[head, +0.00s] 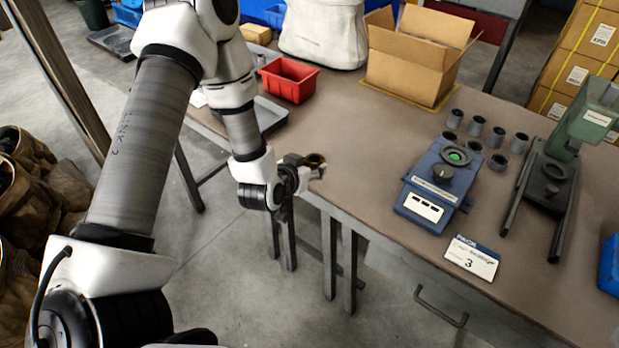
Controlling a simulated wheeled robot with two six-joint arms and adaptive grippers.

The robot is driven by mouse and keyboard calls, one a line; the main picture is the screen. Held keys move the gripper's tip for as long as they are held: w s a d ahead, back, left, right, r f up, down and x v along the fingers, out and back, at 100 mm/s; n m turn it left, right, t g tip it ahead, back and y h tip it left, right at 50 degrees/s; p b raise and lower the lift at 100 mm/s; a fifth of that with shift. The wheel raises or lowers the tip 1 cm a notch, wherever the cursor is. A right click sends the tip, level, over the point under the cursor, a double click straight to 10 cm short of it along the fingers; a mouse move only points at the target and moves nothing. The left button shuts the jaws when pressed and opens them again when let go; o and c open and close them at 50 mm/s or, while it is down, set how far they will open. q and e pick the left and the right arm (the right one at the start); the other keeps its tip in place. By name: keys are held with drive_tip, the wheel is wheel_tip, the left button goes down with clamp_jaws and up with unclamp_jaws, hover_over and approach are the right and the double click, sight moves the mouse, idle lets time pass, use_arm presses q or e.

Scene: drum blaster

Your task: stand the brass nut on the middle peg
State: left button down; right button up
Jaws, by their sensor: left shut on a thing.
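My left gripper (309,168) reaches in from the left and is over the table's near-left edge. The fingers are small here and partly hidden by the wrist. I cannot pick out a middle peg for certain. Several short dark grey cylinders (476,125) stand in a group on the right half of the table, well apart from the gripper. My right gripper is not in view.
A blue device (430,205) with a black knob and green-centred ring stands right of centre. A card (471,258) marked 3 lies before it. A dark forked stand (547,190), red bin (289,78) and open cardboard box (412,62) are also there. The tabletop's middle is clear.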

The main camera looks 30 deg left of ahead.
use_arm(q)
wheel_tip(320, 180, down, 3)
drive_tip(key=shift+s, duration=0.1)
drive_tip(key=shift+f, duration=0.25)
drive_tip(key=c, duration=0.5)
unclamp_jaws()
